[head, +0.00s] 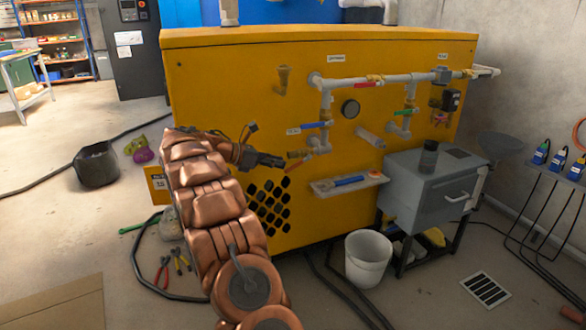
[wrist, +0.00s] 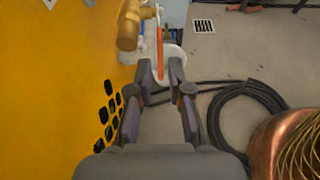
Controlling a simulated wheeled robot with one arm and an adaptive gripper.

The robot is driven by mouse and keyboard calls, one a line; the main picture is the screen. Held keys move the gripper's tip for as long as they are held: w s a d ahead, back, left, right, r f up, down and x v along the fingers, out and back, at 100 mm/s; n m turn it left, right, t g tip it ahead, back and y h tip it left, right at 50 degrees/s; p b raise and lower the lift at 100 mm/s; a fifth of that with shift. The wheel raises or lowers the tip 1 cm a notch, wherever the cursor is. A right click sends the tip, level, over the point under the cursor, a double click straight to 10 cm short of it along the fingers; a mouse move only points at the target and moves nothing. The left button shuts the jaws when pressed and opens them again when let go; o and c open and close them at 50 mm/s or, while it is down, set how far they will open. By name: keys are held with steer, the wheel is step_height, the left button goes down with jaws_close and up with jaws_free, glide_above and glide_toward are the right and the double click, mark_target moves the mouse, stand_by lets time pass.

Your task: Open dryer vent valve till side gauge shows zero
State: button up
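The yellow machine (head: 230,90) has pipes with coloured valve levers on its face; their labels are too small to read, so I cannot tell which is the dryer vent valve.
Other levers are blue (head: 316,125), red (head: 366,85) and green (head: 405,112). A small shelf (head: 348,184), a white bucket (head: 369,258) and a grey box (head: 430,188) stand right of my arm. Black hose (wrist: 250,115) lies on the floor.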

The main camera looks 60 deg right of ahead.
mark_target(293, 165)
steer(key=b+x, duration=0.2)
steer(key=x, duration=0.3)
steer(key=shift+f, duration=0.2)
steer(key=shift+s+d+f, duration=0.1)
steer(key=shift+s+d, duration=0.2)
steer(key=shift+d, duration=0.2)
jaws_close()
